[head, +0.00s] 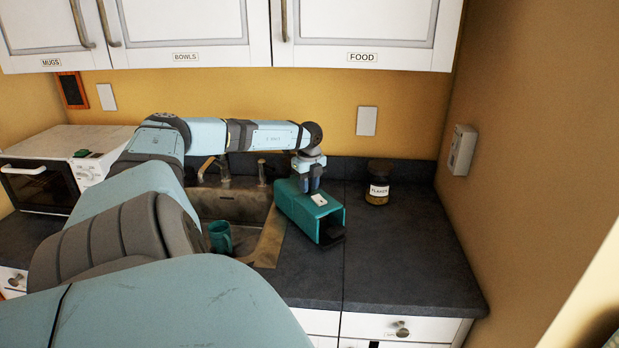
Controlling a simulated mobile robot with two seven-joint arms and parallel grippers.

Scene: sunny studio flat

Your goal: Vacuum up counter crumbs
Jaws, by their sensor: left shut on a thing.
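My left gripper (311,185) is shut on the teal handheld vacuum (299,209) from above. The vacuum is over the dark counter (390,262), just right of the sink. Its dark, open-looking nozzle end points toward the front right. I cannot tell whether it touches the counter. No crumbs can be made out on the dark counter at this size. My right gripper is not in view.
A jar (378,184) with a white label stands at the back, right of the vacuum. A teal mug (221,236) is in the sink (268,240). A white toaster oven (72,160) stands at the left. The counter's front right is clear.

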